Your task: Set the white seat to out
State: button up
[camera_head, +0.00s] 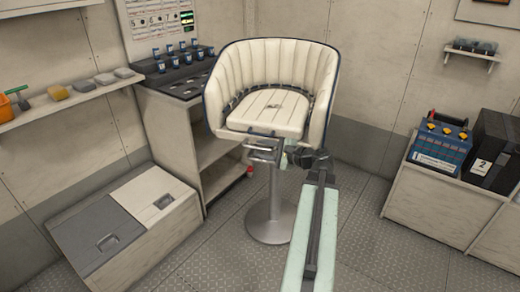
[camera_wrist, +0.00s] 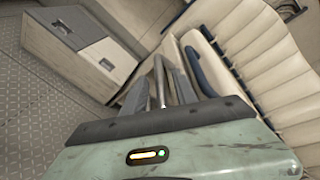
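The white seat (camera_head: 270,108) is a cream tub chair with a ribbed back and dark trim, upright on a round metal pedestal. A metal bar-like part (camera_head: 264,150) shows under its front edge. My gripper (camera_head: 270,152) is at that front edge, reaching in from the right, and its fingertips are hard to make out there. In the wrist view, the fingers of my gripper (camera_wrist: 160,85) lie either side of a thin metal bar (camera_wrist: 159,80), close beside the white seat (camera_wrist: 245,50). Whether they press on the bar is not clear.
A low locker (camera_head: 125,220) with two lids stands at the left, by a shelf unit (camera_head: 205,150). A blue battery box (camera_head: 440,145) and a black one (camera_head: 495,150) sit on a bench at the right. The tread-plate floor around the pedestal is clear.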

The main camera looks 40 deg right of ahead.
jog(key=a+p+v, duration=0.1)
jog(key=v, duration=0.5)
jog(key=shift+d, duration=0.5)
jog(key=shift+s, duration=0.2)
